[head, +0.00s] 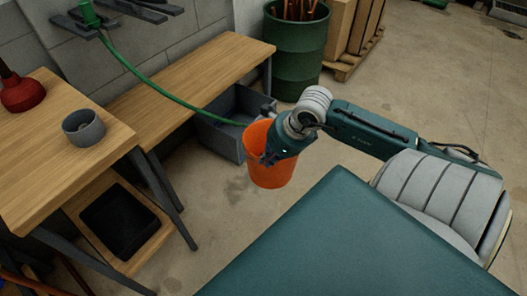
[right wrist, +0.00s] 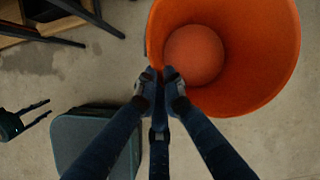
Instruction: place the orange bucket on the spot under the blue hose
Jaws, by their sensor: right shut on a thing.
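The orange bucket (head: 270,172) is in the middle of the head view, beside the grey bin. My right gripper (head: 268,158) is shut on its rim. In the right wrist view the fingers (right wrist: 160,78) pinch the near rim of the bucket (right wrist: 245,95), whose inside looks empty. I cannot tell whether its base touches the floor. No blue hose shows; a green hose (head: 150,80) runs down from the wall to near the bucket. My left gripper (right wrist: 38,112) shows open and empty at the right wrist view's left edge.
A wooden bench (head: 190,85) and a table (head: 60,150) with a grey cup (head: 83,127) and red plunger (head: 20,92) stand at left. A grey bin (head: 222,138) sits behind the bucket. A green barrel (head: 297,50) stands farther back.

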